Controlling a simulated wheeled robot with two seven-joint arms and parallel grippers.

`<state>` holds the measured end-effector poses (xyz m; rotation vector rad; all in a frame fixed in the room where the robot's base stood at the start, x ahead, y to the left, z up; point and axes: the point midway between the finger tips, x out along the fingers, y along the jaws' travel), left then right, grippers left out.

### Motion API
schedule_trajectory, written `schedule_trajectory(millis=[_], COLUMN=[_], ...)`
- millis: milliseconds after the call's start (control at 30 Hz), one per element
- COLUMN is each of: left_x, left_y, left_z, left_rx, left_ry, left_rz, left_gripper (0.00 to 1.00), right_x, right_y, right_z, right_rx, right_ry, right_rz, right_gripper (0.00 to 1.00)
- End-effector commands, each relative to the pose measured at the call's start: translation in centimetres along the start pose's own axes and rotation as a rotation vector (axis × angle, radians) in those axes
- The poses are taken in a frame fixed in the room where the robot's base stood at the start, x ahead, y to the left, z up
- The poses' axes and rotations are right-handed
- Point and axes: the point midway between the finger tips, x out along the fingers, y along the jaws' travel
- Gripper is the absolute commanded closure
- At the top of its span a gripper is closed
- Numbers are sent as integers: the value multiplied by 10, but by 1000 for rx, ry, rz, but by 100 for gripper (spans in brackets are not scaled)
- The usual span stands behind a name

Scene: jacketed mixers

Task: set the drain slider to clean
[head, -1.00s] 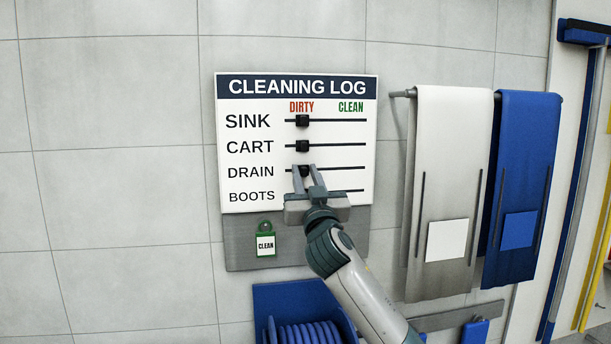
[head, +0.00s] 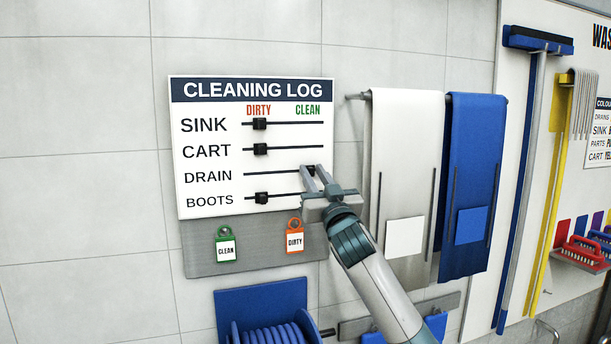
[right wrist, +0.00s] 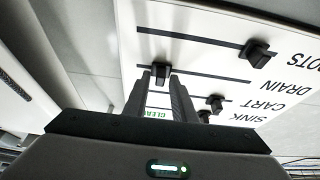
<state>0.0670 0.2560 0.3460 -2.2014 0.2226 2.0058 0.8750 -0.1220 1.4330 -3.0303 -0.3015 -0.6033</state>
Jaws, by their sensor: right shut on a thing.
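The white cleaning log board (head: 225,160) hangs on the tiled wall with four slider rows. The black drain slider (head: 309,170) sits near the right end of its track, below the green CLEAN heading (head: 307,110). My right gripper (head: 314,169) is shut on this slider and partly covers it. In the right wrist view, the drain slider (right wrist: 161,75) shows between the tips of the gripper (right wrist: 162,84). My left gripper is out of view.
The sink slider (head: 260,124), cart slider (head: 260,149) and boots slider (head: 261,198) sit toward the dirty side. Green (head: 226,245) and orange (head: 295,237) tags hang below. White (head: 405,180) and blue (head: 468,180) aprons hang to the right.

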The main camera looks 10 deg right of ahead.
Motion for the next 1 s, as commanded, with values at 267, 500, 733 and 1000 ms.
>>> schedule_trajectory(millis=[267, 500, 733, 1000], left_x=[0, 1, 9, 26], left_y=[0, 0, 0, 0], left_z=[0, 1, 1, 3], left_rx=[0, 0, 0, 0], left_ry=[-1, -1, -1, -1], left_rz=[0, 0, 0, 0], left_gripper=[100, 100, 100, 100], right_x=[0, -2, -18, -59], right_y=[2, 1, 1, 0], right_z=[0, 0, 2, 3], right_rx=[-2, -1, 0, 0], right_ry=[-1, 0, 1, 1], right_rz=[3, 3, 2, 1], right_gripper=[70, 70, 70, 70])
